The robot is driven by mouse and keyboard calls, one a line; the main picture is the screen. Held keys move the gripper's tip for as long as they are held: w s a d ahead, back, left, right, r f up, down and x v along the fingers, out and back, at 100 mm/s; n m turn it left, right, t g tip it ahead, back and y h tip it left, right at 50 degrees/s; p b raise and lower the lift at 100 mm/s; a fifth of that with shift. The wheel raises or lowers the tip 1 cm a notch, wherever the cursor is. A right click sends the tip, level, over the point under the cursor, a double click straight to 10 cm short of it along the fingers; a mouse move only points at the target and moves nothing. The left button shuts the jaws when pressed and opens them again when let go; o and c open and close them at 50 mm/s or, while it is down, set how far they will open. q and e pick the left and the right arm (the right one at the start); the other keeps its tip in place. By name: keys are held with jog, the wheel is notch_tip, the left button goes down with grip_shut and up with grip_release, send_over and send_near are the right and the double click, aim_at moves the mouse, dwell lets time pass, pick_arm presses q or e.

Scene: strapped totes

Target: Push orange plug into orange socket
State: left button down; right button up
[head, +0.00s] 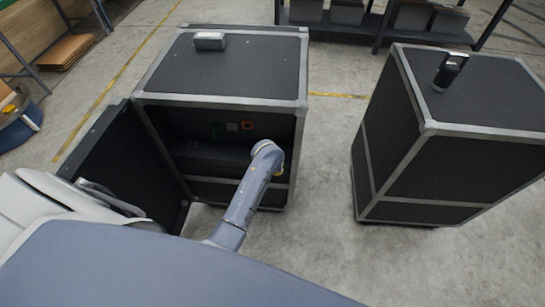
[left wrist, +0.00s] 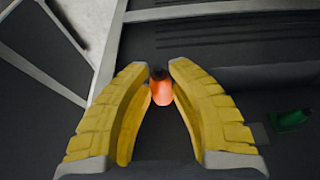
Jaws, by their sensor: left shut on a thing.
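The orange plug (left wrist: 161,93), with a dark end, sits between the yellow fingertips of my left gripper (left wrist: 161,77) in the left wrist view. The gripper is shut on it. In the head view, my arm reaches into the open front of the left black case (head: 215,70), and its wrist hides most of the gripper. The plug appears apart from the socket. The right gripper is not in view.
The case's open door (head: 125,165) stands to the left of its opening. A green connector (left wrist: 290,119) is right of the fingers in the left wrist view. A second black case (head: 440,150) stands at the right, with clear floor between.

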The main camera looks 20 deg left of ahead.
pick_arm(q)
jog(key=s+d, duration=0.2)
jog(key=s, duration=0.5)
jog(key=shift+d, duration=0.2)
